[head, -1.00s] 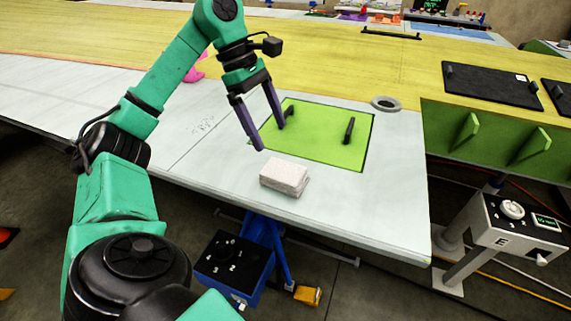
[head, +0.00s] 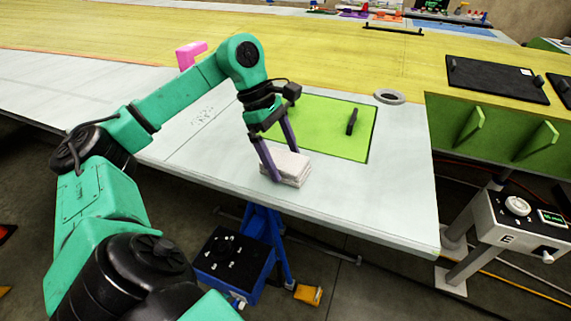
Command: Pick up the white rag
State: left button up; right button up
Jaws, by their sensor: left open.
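The white rag (head: 290,169) is a folded, block-like stack lying on the white wing surface near its front edge. My left gripper (head: 283,167) has come down from above to the rag. Its two purple fingers are apart, one at the rag's near left side and the other at its far side, partly behind it. The fingers overlap the rag's left part in the view. I cannot tell whether they touch it. My right gripper is not in view.
A green panel (head: 322,121) with a black handle (head: 352,121) lies just behind the rag. A grey ring (head: 389,97) and a black panel (head: 497,79) are further right. A pink object (head: 190,54) stands behind my arm. The surface right of the rag is clear.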

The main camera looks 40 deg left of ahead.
pick_arm(q)
jog(key=shift+f, duration=0.2)
jog(key=c, duration=1.2)
jog(key=shift+o, duration=0.2)
jog(key=shift+r, duration=0.1)
jog(key=shift+r+p, duration=0.3)
jog(key=shift+r, duration=0.05)
notch_tip(320, 180, up, 10)
jog(key=r+p, duration=0.1)
jog(key=p, duration=0.3)
notch_tip(320, 180, up, 9)
jog(key=p, duration=0.7)
send_over(283, 159)
jog(key=shift+f, duration=0.15)
